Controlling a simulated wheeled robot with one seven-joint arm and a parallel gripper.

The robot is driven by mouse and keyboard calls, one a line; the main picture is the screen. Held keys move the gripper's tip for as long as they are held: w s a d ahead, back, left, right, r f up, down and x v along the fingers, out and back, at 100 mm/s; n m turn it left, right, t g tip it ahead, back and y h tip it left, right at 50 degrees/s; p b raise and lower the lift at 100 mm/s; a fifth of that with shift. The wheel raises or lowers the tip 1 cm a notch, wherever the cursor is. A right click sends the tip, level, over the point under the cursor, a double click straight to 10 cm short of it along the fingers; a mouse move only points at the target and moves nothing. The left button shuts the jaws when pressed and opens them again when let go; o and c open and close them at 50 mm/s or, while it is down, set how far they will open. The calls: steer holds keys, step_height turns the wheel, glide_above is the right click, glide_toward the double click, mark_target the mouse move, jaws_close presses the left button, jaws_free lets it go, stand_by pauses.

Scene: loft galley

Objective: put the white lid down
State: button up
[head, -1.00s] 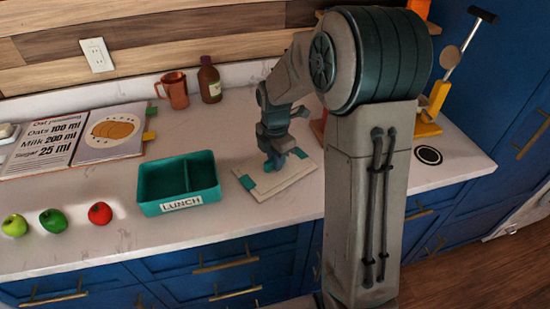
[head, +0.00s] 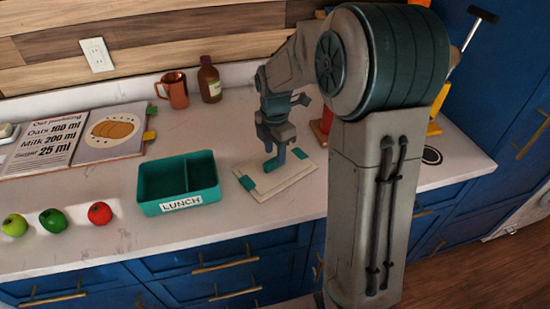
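The white lid (head: 268,188) is a flat, pale rectangle with a teal clip at each of two opposite ends. It lies flat on the counter, just right of the teal lunch box (head: 178,207). My gripper (head: 285,160) points down over the lid's far half. Its two fingers look spread apart, with one lower at the left and one at the right. I see nothing clearly held between them. Whether a fingertip touches the lid cannot be told. The lunch box is open, has a divider and carries a LUNCH label.
Three fruits, a light green apple (head: 15,225), a green one (head: 53,220) and a red one (head: 100,213), stand left of the box. An open recipe book (head: 108,135), a copper mug (head: 174,90) and a brown bottle (head: 209,80) are behind. Counter between is bare.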

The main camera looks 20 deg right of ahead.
mark_target(275, 159)
step_height(275, 159, up, 8)
steer(key=s+m+t, duration=0.3)
steer(key=s+m, duration=1.8)
steer(key=m, duration=0.1)
steer(key=shift+f+m, duration=0.25)
steer(key=shift+m, duration=0.05)
